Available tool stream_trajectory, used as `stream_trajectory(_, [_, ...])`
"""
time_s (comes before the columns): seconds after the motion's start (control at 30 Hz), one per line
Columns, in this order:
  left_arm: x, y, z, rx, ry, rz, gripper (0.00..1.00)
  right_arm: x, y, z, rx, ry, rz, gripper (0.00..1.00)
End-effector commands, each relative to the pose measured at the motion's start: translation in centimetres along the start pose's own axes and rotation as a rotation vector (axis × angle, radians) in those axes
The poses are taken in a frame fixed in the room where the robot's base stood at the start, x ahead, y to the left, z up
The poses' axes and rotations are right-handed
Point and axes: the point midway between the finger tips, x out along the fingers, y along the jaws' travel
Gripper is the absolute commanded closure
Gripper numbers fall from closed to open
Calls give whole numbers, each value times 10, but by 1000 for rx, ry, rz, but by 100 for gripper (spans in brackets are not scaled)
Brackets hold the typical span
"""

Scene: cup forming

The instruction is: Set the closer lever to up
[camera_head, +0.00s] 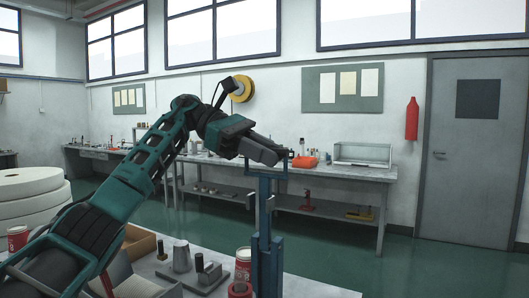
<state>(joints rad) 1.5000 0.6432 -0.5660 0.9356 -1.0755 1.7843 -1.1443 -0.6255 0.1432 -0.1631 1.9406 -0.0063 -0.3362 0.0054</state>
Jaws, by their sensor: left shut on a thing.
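My left gripper (273,155) is at the top of a blue upright stand, which appears to be the closer (265,246), on the near table. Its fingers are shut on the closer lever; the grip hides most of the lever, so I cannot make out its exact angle. A square blue frame (266,172) shows just below the fingers. My right gripper is not in view.
The near table (312,286) holds a red-and-white can (243,262), a grey metal cone (182,258), small metal parts and a cardboard box (140,242). White rolls (32,200) stand at left. A workbench (340,170) runs along the back wall. Green floor lies clear at right.

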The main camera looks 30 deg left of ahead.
Motion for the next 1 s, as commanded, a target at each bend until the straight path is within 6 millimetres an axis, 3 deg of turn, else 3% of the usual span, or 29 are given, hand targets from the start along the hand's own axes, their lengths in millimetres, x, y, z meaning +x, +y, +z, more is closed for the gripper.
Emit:
stream_trajectory(0.27, [-1,2,2,0,-3,9,100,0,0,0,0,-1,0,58])
stream_trajectory(0.3, [-1,2,2,1,-3,10,77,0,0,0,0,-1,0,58])
stream_trajectory(0.5, [-1,1,1,1,-2,7,58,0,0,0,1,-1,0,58])
stream_trajectory(0.8, [-3,1,1,0,-2,7,58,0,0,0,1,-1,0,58])
stream_trajectory(1.0, [-28,1,2,0,-3,9,58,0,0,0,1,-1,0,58])
